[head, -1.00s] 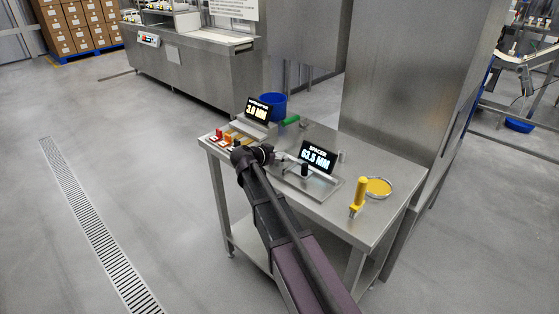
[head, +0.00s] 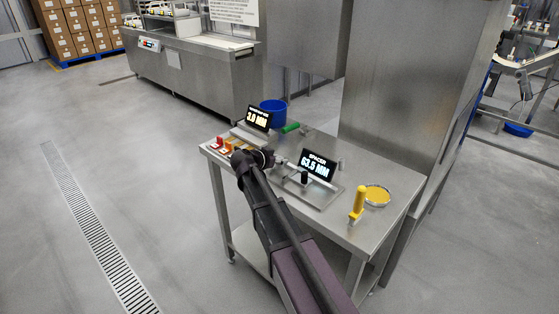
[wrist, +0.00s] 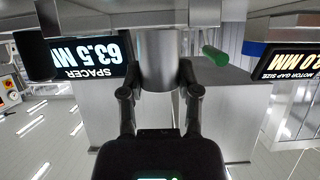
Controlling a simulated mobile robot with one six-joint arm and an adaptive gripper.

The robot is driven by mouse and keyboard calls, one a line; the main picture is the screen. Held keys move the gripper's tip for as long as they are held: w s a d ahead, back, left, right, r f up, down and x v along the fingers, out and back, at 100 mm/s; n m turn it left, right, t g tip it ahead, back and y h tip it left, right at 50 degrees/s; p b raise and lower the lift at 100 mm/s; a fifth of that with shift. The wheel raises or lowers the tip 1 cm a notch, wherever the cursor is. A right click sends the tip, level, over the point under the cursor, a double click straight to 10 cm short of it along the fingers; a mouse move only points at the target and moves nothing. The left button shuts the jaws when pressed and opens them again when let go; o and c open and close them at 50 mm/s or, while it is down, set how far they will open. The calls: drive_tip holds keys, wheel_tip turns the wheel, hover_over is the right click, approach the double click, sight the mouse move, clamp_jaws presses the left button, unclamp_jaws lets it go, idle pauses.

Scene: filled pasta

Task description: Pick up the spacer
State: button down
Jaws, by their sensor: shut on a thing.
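My gripper (head: 279,160) is low over the steel table, at the left end of the spacer gauge. In the wrist view, which looks upside down, its two black fingers (wrist: 159,88) are shut on a plain grey metal cylinder, the spacer (wrist: 160,62). The fingers press on its two sides. My arm and gripper hide most of the spacer in the head view. The black display (head: 318,161) reads "SPACER 63.5 MM" and stands just right of my gripper; it also shows in the wrist view (wrist: 92,58).
A second display (head: 259,117), reading about motor gap size, stands behind left near a blue bucket (head: 273,110) and a green handle (head: 291,127). Red and orange pieces (head: 222,143) lie at the left edge. A yellow-handled tool (head: 358,200) and yellow dish (head: 377,195) are at right.

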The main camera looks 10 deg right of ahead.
wheel_tip(320, 180, up, 2)
drive_tip(key=shift+r+p, duration=0.1)
drive_tip(key=shift+p, duration=0.65)
drive_tip(key=s+d+p, duration=0.1)
drive_tip(key=s+d, duration=0.3)
drive_tip(key=s, duration=1.1)
drive_tip(key=shift+s+d+r, duration=0.15)
drive_tip(key=shift+s+r, duration=0.05)
drive_tip(key=shift+r, duration=0.25)
wheel_tip(320, 180, up, 6)
drive_tip(key=p, duration=0.5)
drive_tip(key=shift+f+p, duration=0.1)
drive_tip(key=shift+p, duration=0.3)
drive_tip(key=shift+f, duration=0.1)
